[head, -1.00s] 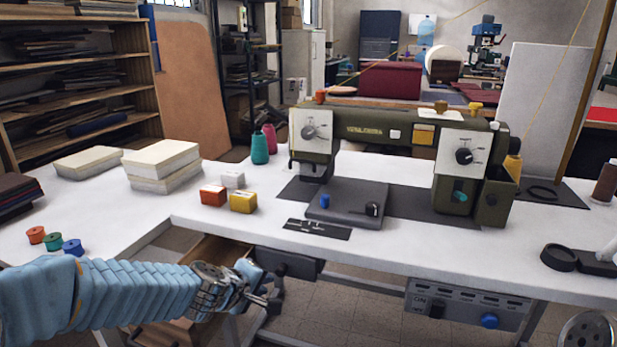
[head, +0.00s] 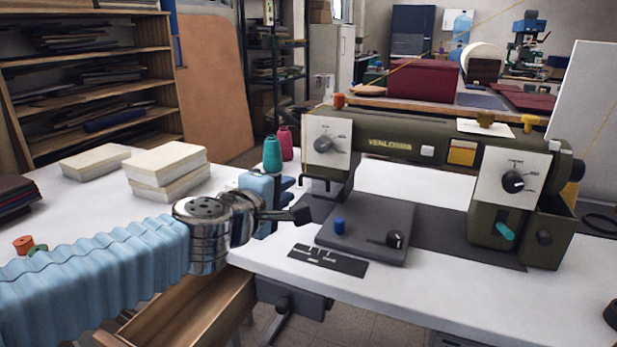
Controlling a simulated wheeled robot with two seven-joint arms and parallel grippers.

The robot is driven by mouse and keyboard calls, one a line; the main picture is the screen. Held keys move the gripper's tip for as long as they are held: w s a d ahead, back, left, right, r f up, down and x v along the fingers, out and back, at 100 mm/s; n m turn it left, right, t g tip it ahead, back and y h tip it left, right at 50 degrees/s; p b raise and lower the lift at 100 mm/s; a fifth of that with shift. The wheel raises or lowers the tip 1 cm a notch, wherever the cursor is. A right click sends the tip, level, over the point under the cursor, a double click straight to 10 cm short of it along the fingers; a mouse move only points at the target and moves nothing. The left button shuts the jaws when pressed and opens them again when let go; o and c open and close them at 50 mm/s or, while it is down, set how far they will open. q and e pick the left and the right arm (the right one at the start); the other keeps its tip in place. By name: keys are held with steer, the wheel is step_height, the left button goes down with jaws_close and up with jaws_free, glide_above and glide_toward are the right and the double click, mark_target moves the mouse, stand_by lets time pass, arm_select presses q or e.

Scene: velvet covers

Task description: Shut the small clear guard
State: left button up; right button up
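The olive sewing machine (head: 400,147) stands on the white table. Its needle end (head: 327,187), with a dark foot or bracket, overhangs the grey plate (head: 365,222), which carries a blue knob and a black lever. I cannot make out the small clear guard for certain; it may be too transparent to see around the needle end. My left gripper (head: 297,212) is just left of the needle end, above the table, with a dark finger pointing right towards it. It appears apart from the machine and holds nothing visible. Its finger gap is not clear. My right gripper is out of view.
Teal and pink thread cones (head: 272,154) stand just behind my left gripper. Stacks of pale blocks (head: 168,164) sit on the left of the table. A black slotted plate (head: 328,260) lies in front of the grey plate. An open wooden drawer (head: 190,312) is below the table edge.

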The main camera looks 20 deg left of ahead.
mark_target(310, 177)
arm_select(q)
steer(key=b+x, duration=0.1)
steer(key=x, duration=1)
steer(key=shift+b, duration=0.35)
jaws_close()
